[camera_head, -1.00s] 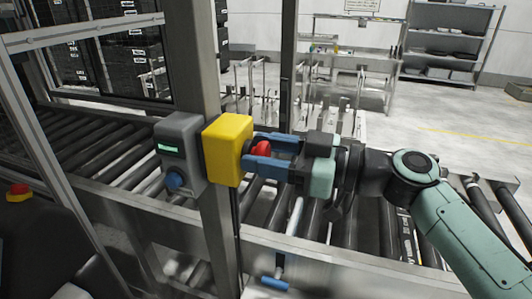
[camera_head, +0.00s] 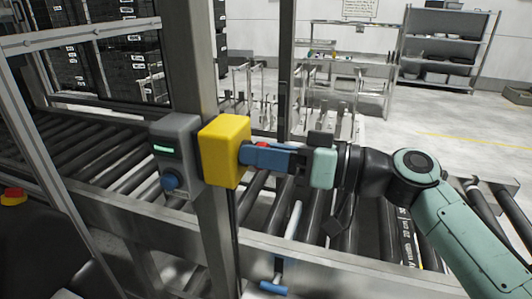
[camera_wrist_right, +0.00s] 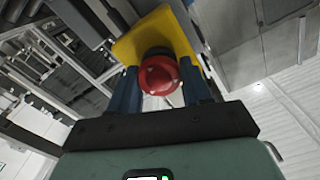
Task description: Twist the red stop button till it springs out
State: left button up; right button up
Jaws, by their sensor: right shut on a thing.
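The red stop button (camera_wrist_right: 159,75) sits on the face of a yellow box (camera_head: 225,150) fixed to a grey post. In the head view only a sliver of the red button (camera_head: 262,144) shows above the blue fingers. My right gripper (camera_head: 250,154) comes in from the right, with its fingertips close to the box face. In the right wrist view its two blue fingers stand on either side of the button, shut on it. Whether the button is pushed in or out, I cannot tell. My left gripper is not in view.
A grey control box (camera_head: 175,150) with a green display and blue knob is left of the yellow box. A roller conveyor (camera_head: 110,155) runs behind the post. A blue-ended lever (camera_head: 274,287) is below. Another red button (camera_head: 13,194) is at the left edge.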

jog(key=shift+r, duration=0.1)
jog(key=o, duration=1)
jog(key=shift+a, duration=0.15)
jog(key=b+v, duration=0.2)
jog(key=v, duration=1.1)
jog(key=shift+d, duration=0.2)
